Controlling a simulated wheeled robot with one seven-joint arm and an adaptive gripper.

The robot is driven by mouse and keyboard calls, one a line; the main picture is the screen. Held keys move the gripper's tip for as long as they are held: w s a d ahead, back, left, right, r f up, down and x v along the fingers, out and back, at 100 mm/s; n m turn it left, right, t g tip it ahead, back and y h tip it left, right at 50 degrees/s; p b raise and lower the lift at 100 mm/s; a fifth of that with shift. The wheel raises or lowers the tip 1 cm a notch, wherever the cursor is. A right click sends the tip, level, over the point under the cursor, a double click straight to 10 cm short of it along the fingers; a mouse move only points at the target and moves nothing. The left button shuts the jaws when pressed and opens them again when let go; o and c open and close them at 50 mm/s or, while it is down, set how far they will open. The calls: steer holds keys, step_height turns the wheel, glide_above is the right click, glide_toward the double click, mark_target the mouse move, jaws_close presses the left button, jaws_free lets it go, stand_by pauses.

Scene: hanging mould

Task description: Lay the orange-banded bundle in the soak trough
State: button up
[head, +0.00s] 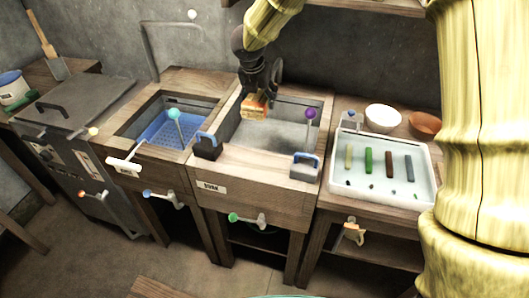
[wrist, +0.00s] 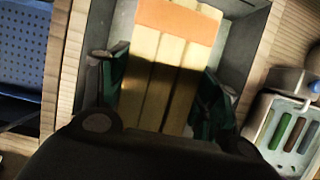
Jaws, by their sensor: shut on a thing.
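The orange-banded bundle (head: 256,106) is a group of pale wooden slats with an orange band at its far end. It also shows in the wrist view (wrist: 163,80), between the two fingers. My gripper (head: 262,94) is shut on the bundle. In the head view it holds the bundle over the back left part of the soak trough (head: 270,164), a wood-framed grey basin with a "SOAK" label. I cannot tell the height of the bundle above the trough floor. The bundle's near end is hidden by my gripper in the wrist view.
Left is a basin with a blue perforated floor (head: 163,130) and a teal-knobbed lever. A purple-knobbed lever (head: 310,114) and dark blocks (head: 207,147) stand at the trough's rim. Right are a white tray (head: 385,190) with coloured bars, a white bowl (head: 383,117) and a brown bowl (head: 426,124).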

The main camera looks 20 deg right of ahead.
step_height(320, 180, down, 11)
steer(key=b, duration=0.7)
steer(key=shift+w, duration=0.2)
step_height(320, 180, down, 10)
steer(key=shift+b, duration=0.7)
steer(key=o, duration=1.1)
steer(key=p+v, duration=0.1)
steer(key=v, duration=1.1)
steer(key=shift+r, duration=0.1)
